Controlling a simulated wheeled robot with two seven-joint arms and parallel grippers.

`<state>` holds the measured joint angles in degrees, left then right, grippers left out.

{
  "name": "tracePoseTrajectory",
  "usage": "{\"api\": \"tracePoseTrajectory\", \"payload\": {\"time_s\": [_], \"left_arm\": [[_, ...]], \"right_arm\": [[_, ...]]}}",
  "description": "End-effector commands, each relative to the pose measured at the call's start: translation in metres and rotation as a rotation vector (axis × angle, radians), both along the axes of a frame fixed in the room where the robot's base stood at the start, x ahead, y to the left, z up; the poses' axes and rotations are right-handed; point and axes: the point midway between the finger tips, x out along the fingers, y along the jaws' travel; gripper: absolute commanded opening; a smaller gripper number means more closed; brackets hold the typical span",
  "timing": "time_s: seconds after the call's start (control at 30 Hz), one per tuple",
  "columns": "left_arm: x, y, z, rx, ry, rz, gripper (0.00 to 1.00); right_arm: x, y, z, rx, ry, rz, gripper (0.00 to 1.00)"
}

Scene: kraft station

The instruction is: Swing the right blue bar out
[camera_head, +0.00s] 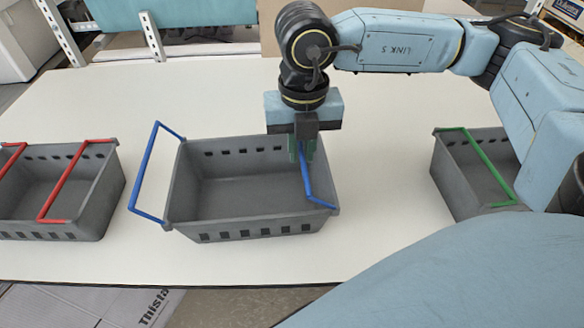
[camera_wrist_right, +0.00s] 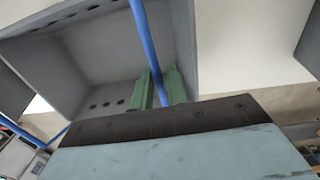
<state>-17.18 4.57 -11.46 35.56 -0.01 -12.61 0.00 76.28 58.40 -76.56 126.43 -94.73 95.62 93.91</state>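The grey middle crate (camera_head: 265,228) stands on the white table with a blue bar at each end. The right blue bar (camera_head: 306,180) lies inward, over the inside of the crate's right end. The left blue bar (camera_head: 147,160) sticks out to the left, away from the crate. My right gripper (camera_head: 303,155) is at the rear part of the right bar, pointing down. In the right wrist view the blue bar (camera_wrist_right: 146,40) runs between the two green fingers (camera_wrist_right: 160,78), which are close together around it. The bar's far end is hidden behind the gripper. My left gripper is not in view.
A grey crate with red bars (camera_head: 85,222) stands at the left. A grey crate with a green bar (camera_head: 450,185) stands at the right, partly behind my right arm. Bare white table (camera_head: 385,175) lies between the middle and right crates.

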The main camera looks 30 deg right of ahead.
Motion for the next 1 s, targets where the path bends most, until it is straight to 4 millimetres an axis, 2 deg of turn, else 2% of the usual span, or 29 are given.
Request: {"api": "tracePoseTrajectory", "payload": {"time_s": [0.37, 1.0], "left_arm": [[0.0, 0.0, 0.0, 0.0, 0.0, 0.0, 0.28], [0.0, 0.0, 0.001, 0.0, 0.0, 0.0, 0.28]], "right_arm": [[0.0, 0.0, 0.0, 0.0, -0.001, 0.0, 0.22], [-0.009, -0.018, 0.01, -0.001, 0.0, 0.0, 0.22]]}}
